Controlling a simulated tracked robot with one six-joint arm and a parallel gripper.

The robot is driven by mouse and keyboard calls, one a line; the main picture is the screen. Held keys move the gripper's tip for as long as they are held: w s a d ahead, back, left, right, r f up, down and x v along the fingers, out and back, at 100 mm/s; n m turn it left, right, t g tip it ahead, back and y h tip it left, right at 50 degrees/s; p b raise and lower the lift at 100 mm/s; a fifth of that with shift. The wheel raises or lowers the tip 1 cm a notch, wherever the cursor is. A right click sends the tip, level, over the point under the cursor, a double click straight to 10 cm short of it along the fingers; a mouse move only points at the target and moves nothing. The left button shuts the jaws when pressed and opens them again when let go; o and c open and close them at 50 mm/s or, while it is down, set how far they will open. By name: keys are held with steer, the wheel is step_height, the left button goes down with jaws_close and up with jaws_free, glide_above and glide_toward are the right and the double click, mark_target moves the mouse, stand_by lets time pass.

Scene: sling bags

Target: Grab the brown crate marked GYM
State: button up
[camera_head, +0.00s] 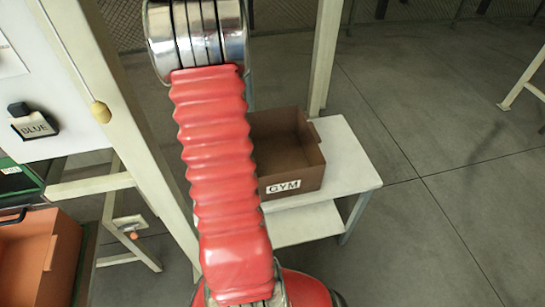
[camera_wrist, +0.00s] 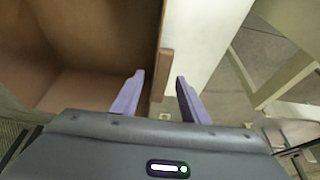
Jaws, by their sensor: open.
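The brown crate (camera_head: 305,177), labelled GYM on its front, stands upright on a small white table in the head view. It looks empty where its inside shows, and my red arm hides its left part. A small tab (camera_head: 314,132) sticks out from its right wall. In the wrist view the crate (camera_wrist: 95,25) fills the left side. My gripper (camera_wrist: 160,76) is open, its two purple fingers to either side of the crate's wall and tab (camera_wrist: 162,72), with nothing clamped. I cannot tell how far down the fingers reach. My gripper is hidden in the head view.
The white table (camera_head: 347,160) has bare top right of the crate. A pale post (camera_head: 326,50) rises behind it, and another slants left of my arm. An orange crate (camera_head: 25,260) and a BLUE sign (camera_head: 36,125) are at left. Open floor lies at right.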

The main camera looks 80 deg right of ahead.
jaws_close()
stand_by(0.3)
stand_by(0.3)
